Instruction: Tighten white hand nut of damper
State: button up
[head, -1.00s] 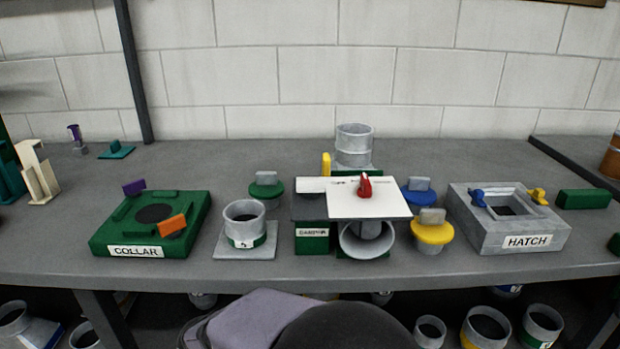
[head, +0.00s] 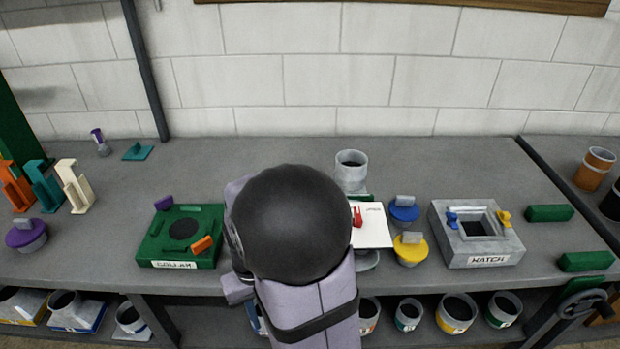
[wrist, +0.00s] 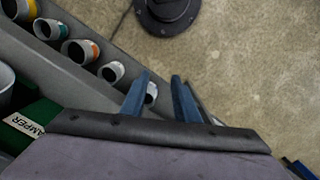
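The damper, with a white top plate (head: 372,228) and a red lever (head: 357,215), stands near the middle of the bench. My arm covers its left part in the head view. Its green block with a label ending in "AMPER" (wrist: 22,128) shows at the left edge of the wrist view. I cannot make out the white hand nut in either current view. My gripper (wrist: 160,82) is open, its two blue fingers apart and empty, pointing over the bench edge toward the floor.
Left on the bench is the green COLLAR block (head: 150,250). To the right are a blue-collared plug (head: 404,214), a yellow-collared plug (head: 410,252) and the grey HATCH box (head: 488,248). A grey pipe (head: 351,172) stands behind the damper. Several pipes (wrist: 80,50) sit on the lower shelf.

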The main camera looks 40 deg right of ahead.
jog(key=w+d+r+n+h+p, duration=0.1)
jog(key=w+d+r+n+p, duration=0.1)
jog(key=w+d+r+p, duration=0.45)
jog(key=w+d+r+n+h+p, duration=0.1)
jog(key=w+d+r+n+h, duration=0.2)
jog(key=d+r, duration=0.7)
jog(key=s+r+n+g, duration=0.2)
jog(key=s+r+n, duration=0.1)
jog(key=r+n, duration=0.3)
jog(key=shift+n+y, duration=0.4)
jog(key=shift+n, duration=0.3)
jog(key=shift+s+f, duration=0.1)
jog(key=shift+p+x, duration=0.8)
jog(key=shift+x, duration=2.7)
jog(key=shift+s, duration=0.1)
grip_shut()
